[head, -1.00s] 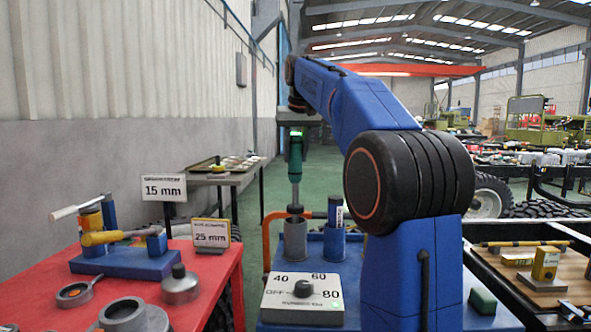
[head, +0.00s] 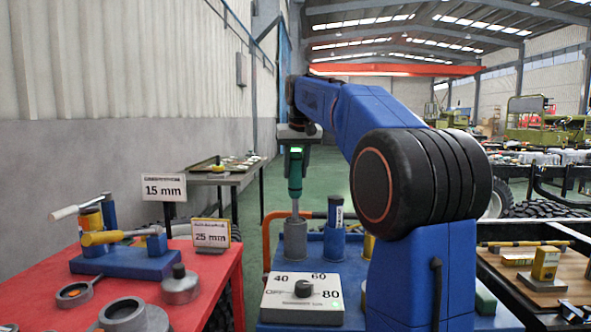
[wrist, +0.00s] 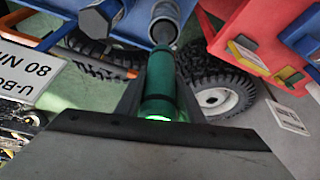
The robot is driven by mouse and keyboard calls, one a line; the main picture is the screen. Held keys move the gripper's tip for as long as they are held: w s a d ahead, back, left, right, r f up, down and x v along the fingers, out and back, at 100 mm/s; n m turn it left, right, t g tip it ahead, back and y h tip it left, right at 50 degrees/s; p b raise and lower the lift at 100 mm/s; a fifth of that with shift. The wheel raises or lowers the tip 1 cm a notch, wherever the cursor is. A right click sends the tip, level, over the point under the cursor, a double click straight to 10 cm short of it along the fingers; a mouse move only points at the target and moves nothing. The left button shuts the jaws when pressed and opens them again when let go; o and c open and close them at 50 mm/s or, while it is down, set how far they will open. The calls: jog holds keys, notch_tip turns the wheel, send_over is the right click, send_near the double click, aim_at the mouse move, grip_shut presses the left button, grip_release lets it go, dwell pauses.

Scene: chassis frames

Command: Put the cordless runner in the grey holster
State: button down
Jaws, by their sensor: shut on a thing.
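The cordless runner (head: 295,178) is a green tool with a grey shaft. My gripper (head: 296,150) is shut on its upper part and holds it nearly upright, tilted slightly. The grey holster (head: 295,240), a grey cylinder on the blue bench, is directly below. The runner's lower end meets the holster's mouth and its tip is hidden there. In the wrist view the runner (wrist: 160,85) lies between my fingers with a green light on its end, and its far end overlaps the grey holster's round mouth (wrist: 164,32).
A blue holster (head: 334,243) stands just right of the grey one. An orange rail (head: 268,232) curves beside them. A dial box (head: 303,296) sits in front. A red table (head: 215,270) with tools is on the left.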

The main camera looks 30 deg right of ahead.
jog(key=c, duration=1.2)
grip_release()
jog(key=shift+r, duration=0.1)
jog(key=v, duration=1.2)
jog(key=shift+r, duration=0.1)
jog(key=s+a+f+n, duration=0.1)
jog(key=s+a+f, duration=0.5)
jog(key=s+f, duration=0.25)
jog(key=s+a+f+n, duration=0.1)
jog(key=s+a+f, duration=0.5)
jog(key=s+f, duration=0.25)
jog(key=s+a+f+n, duration=0.1)
jog(key=s+a+f, duration=0.1)
jog(key=s+f, duration=0.7)
jog(key=s+a+f+y, duration=0.1)
jog(key=s+a+f, duration=0.2)
jog(key=s+f, duration=0.6)
notch_tip(320, 180, down, 8)
jog(key=shift+f+n, duration=0.2)
jog(key=shift+n, duration=0.2)
